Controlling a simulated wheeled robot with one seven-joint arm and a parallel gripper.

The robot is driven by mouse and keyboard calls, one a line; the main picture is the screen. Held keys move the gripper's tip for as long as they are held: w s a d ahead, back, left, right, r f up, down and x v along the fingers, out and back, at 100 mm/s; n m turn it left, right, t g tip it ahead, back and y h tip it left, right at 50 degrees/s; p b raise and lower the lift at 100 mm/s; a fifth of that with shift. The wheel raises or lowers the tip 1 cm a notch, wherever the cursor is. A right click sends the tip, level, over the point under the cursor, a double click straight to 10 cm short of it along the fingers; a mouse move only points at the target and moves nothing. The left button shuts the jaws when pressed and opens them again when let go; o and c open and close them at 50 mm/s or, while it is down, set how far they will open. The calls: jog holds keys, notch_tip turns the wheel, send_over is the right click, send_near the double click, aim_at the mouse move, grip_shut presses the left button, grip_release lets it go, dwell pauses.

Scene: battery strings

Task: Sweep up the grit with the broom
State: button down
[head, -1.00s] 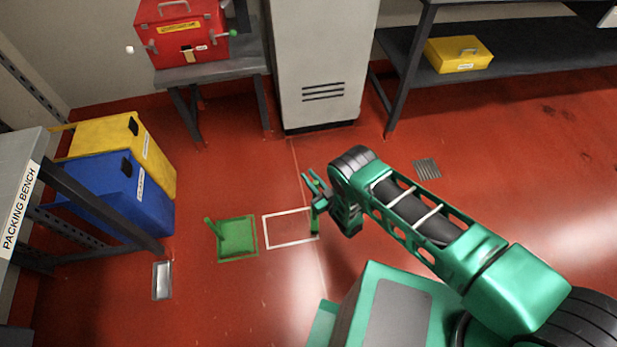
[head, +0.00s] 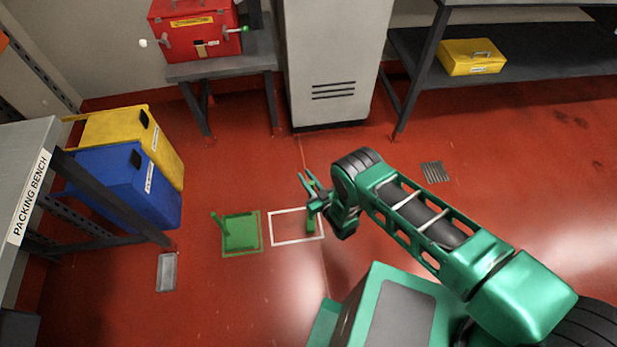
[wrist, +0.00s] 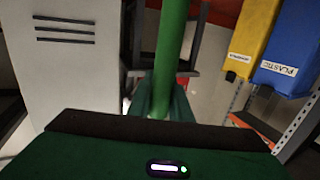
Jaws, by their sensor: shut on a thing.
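My gripper (head: 312,192) is shut on the green broom, whose handle (wrist: 172,45) runs up through the middle of the wrist view between the fingers. In the head view the broom's lower part (head: 311,224) hangs below my gripper, over the right end of a white outlined rectangle (head: 270,228) on the floor. I cannot tell if it touches the floor. A green dustpan (head: 241,233) with a raised handle lies just left of the rectangle, inside a green outline. No grit can be made out at this size.
A blue bin (head: 120,185) and a yellow bin (head: 120,130) stand left by the packing bench (head: 40,165). A grey floor plate (head: 167,272) lies below them. A grey cabinet (head: 333,60) stands behind. A drain grate (head: 432,172) is at right.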

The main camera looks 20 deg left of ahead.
jog(key=s+a, duration=0.6)
jog(key=a, duration=0.3)
jog(key=shift+a, duration=0.4)
dwell(0.9)
jog(key=s+a, duration=0.5)
jog(key=a, duration=0.2)
jog(key=shift+a, duration=0.4)
dwell(0.6)
jog(key=shift+f, duration=0.1)
